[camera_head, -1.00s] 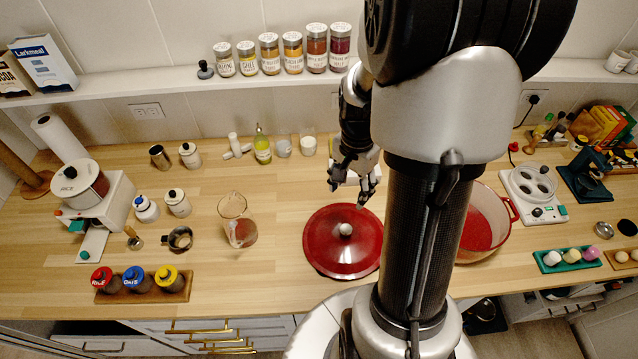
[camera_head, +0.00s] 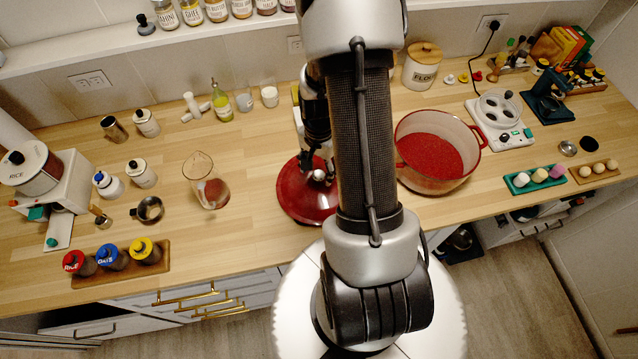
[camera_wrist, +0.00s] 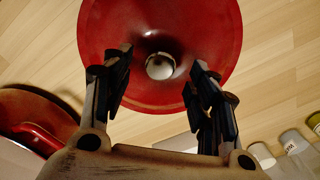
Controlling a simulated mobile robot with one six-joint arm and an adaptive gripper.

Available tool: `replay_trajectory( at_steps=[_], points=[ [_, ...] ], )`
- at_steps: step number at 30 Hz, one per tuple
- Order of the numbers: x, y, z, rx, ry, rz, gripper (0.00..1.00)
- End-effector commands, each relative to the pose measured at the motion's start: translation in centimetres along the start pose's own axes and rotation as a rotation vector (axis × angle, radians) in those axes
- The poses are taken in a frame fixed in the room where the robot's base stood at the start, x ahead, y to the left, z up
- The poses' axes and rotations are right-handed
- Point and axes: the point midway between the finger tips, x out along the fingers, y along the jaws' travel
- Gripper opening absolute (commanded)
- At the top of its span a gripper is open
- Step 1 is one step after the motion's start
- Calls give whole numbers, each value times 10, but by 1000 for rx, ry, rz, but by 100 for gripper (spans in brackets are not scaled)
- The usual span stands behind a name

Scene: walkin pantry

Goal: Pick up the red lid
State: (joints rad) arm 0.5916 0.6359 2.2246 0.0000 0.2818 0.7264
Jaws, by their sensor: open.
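The red lid (camera_head: 297,196) lies on the wooden counter, partly hidden behind my arm in the head view. It is round and glossy with a pale knob (camera_wrist: 160,66) at its centre. In the wrist view the lid (camera_wrist: 205,40) fills the upper middle. My gripper (camera_head: 318,168) is over the lid, close to the knob. In the wrist view my gripper (camera_wrist: 158,72) is open, with its fingers on either side of the knob. I cannot tell whether the fingertips touch the lid.
A red pot (camera_head: 437,150) stands right of the lid. A glass measuring jug (camera_head: 205,183) stands to the left, with free counter between. Several jars and bottles, including a green bottle (camera_head: 222,104), stand along the back under the shelf (camera_head: 110,52).

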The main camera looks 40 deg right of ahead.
Motion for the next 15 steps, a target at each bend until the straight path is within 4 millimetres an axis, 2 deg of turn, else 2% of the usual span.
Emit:
replay_trajectory(
  at_steps=[1, 5, 12, 15],
  points=[
    [9, 0, 0, 0, -2, 1, 54],
    [20, 0, 0, 0, 0, 0, 54],
    [22, 0, 0, 0, 1, -1, 54],
    [21, 0, 0, 0, 1, -1, 49]
  ],
)
